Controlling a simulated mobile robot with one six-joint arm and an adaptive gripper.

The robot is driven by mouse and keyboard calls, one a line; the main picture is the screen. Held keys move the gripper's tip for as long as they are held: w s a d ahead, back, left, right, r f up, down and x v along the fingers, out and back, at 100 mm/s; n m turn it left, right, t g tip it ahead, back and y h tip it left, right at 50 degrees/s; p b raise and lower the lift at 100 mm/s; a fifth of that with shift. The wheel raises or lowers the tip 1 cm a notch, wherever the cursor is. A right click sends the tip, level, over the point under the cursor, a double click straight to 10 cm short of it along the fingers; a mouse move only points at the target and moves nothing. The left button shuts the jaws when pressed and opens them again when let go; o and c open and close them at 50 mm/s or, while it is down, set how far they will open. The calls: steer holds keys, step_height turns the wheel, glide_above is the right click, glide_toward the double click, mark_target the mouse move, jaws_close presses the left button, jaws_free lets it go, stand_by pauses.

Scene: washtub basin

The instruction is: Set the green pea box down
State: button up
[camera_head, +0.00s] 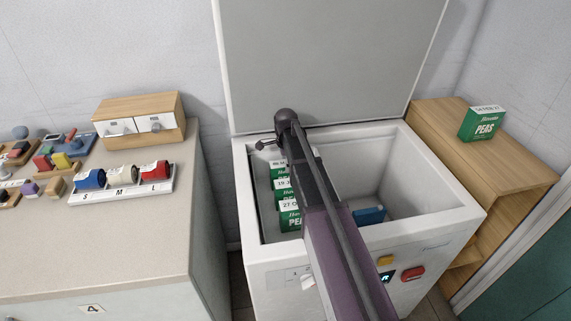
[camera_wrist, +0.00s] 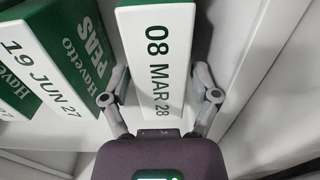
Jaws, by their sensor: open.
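A green pea box with a white top marked 08 MAR 28 (camera_wrist: 160,22) is between the fingers of my gripper (camera_wrist: 162,80) in the wrist view. The fingers are open, one on each side of the box; I cannot tell whether either touches it. Beside it on the left is another green Havetto pea box (camera_wrist: 75,45) marked 19 JUN 27. In the head view a row of green pea boxes (camera_head: 288,220) stands along the left inside of the white chest (camera_head: 262,262), and my arm hides part of the row and my fingers.
The chest lid (camera_head: 330,60) is raised. A blue item (camera_head: 369,215) lies inside, right of my arm, with free room around it. Another pea box (camera_head: 484,123) stands on the wooden shelf (camera_head: 510,170). A counter (camera_head: 100,240) with trays of small objects is at left.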

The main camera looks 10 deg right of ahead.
steer(key=shift+r, duration=0.15)
step_height(320, 180, up, 12)
steer(key=p, duration=1.2)
stand_by(0.8)
steer(key=s+n, duration=1.8)
steer(key=s, duration=0.7)
stand_by(0.3)
